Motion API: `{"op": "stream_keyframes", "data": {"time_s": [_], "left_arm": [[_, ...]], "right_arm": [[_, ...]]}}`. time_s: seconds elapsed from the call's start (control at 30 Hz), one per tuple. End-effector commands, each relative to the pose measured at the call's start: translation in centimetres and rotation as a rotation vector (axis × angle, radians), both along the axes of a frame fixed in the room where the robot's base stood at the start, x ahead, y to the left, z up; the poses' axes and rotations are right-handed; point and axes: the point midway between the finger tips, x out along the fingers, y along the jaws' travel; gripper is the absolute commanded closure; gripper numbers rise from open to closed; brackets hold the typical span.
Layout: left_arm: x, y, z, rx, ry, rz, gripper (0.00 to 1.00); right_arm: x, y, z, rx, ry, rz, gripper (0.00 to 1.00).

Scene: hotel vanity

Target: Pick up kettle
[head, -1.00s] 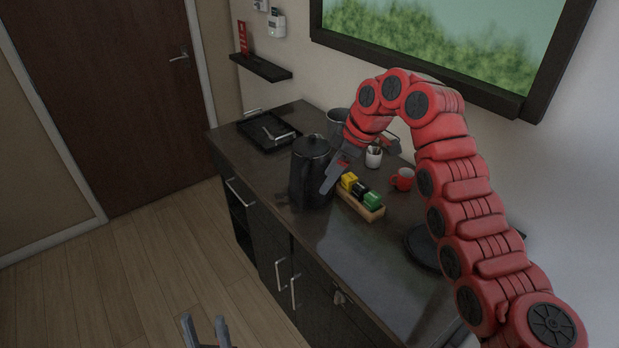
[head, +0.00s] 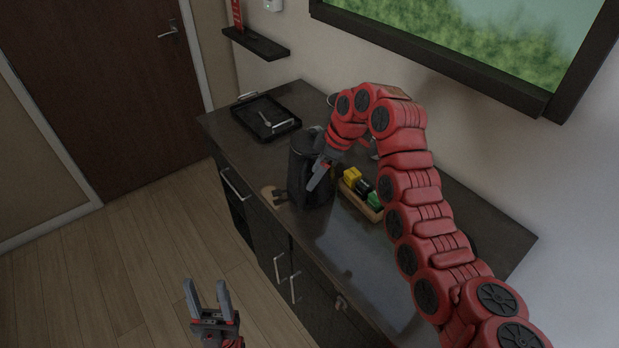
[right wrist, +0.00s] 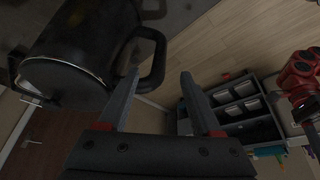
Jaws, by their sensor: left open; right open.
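The dark kettle (head: 301,168) stands upright on the dark counter. In the right wrist view the kettle (right wrist: 78,55) fills the upper left, with its looped handle (right wrist: 158,58) towards the fingers. My right gripper (head: 318,180) is open in front of the kettle in the head view. In the right wrist view the handle's outer part shows between the open fingertips, close to the left finger; contact cannot be told. My left gripper (head: 206,288) is open and empty, low over the floor in front of the cabinet.
A black tray (head: 283,130) lies behind the kettle. A wooden holder (head: 369,209) with yellow, black and green packets stands right of the kettle. My right arm hides part of the counter (head: 345,247). The floor at left is clear.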

Motion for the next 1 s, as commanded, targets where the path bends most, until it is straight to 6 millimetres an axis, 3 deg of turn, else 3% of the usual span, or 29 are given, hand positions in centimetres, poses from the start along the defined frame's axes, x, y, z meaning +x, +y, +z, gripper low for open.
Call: {"op": "stream_keyframes", "data": {"time_s": [0.2,0.37,0.57,0.7,1.0], "left_arm": [[0.0,0.0,1.6,0.000,0.000,0.000,0.50],[0.0,0.0,2.1,0.000,0.000,0.000,0.50],[0.0,0.0,5.1,0.000,0.000,0.000,0.50],[0.0,0.0,5.3,0.000,0.000,0.000,0.50],[0.0,0.0,5.4,0.000,0.000,0.000,0.50]], "right_arm": [[0.2,1.2,-3.0,-0.003,0.005,0.002,0.34],[0.3,1.6,-3.8,-0.001,0.001,0.000,0.34],[0.3,2.3,-6.2,-0.002,0.009,0.003,0.34],[0.6,2.8,-8.0,-0.003,0.005,0.003,0.34],[0.7,3.0,-8.7,-0.001,0.000,0.001,0.34]]}}
